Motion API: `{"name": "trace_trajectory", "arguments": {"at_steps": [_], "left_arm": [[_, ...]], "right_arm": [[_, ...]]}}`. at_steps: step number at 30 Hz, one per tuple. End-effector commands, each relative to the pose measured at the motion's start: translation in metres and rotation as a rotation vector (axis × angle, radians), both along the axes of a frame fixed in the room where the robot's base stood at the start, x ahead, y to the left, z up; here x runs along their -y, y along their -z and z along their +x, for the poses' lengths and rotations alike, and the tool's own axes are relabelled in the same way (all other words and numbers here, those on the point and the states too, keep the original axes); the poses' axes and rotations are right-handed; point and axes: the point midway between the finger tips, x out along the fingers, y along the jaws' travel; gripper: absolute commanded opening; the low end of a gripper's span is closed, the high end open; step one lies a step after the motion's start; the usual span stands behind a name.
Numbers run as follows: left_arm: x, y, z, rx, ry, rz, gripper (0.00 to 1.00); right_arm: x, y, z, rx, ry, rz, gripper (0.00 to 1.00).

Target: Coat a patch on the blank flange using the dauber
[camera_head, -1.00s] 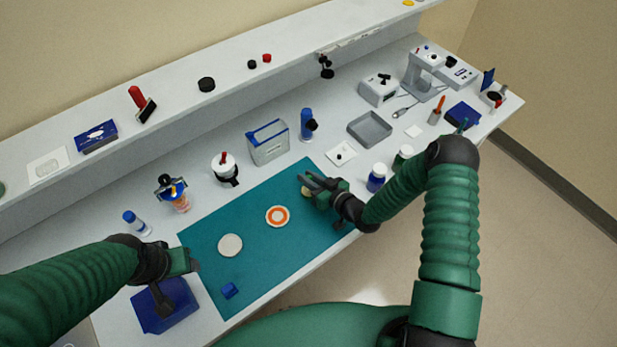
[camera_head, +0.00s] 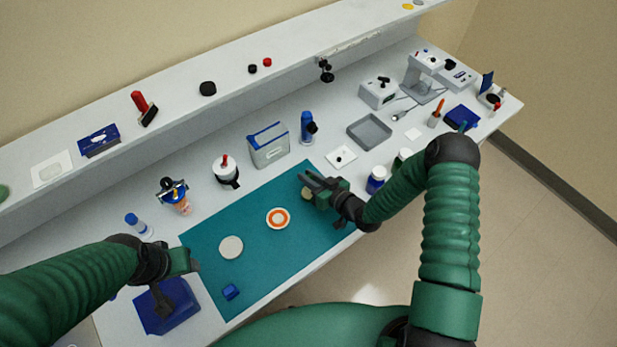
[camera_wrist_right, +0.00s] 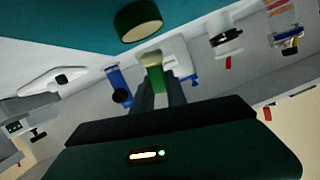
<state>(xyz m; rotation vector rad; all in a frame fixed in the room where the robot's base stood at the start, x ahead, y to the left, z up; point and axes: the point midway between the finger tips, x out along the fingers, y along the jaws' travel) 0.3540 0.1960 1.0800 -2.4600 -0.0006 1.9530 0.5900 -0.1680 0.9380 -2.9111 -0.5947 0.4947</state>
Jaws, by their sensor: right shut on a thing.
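My right gripper (camera_head: 312,180) is above the right part of the teal mat, shut on a small green and cream piece (camera_wrist_right: 153,72), seemingly the dauber. A beige bit (camera_head: 306,193) shows beside its fingers. In the right wrist view, a dark olive round piece (camera_wrist_right: 138,22) is just past the fingertips over the mat; I cannot tell whether it joins the held piece. A plain cream disc (camera_head: 231,247), likely the blank flange, lies flat on the mat. A white disc with an orange ring (camera_head: 278,218) lies between it and my right gripper. My left gripper (camera_head: 192,264) is at the mat's left edge; its fingers are unclear.
A small blue block (camera_head: 231,292) lies on the near part of the teal mat (camera_head: 252,271). A blue box (camera_head: 180,312) sits below my left gripper. A white-blue carton (camera_head: 268,150) and blue bottle (camera_head: 307,128) stand behind the mat.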

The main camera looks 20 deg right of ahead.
Motion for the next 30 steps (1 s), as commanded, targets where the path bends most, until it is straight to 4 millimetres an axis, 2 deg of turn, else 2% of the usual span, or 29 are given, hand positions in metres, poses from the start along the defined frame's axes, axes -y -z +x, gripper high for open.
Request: {"name": "trace_trajectory", "arguments": {"at_steps": [1,13,30], "left_arm": [[0.0,-0.008,0.0,0.0,0.0,0.0,0.54],[0.0,-0.035,0.0,0.0,0.0,0.0,0.54],[0.0,-0.035,0.0,0.0,0.0,0.0,0.54]], "right_arm": [[0.0,-0.01,0.0,0.001,0.0,-0.001,0.0],[0.0,-0.048,0.001,0.003,-0.001,-0.001,0.0],[0.0,-0.049,0.001,0.002,0.0,0.0,0.0]]}}
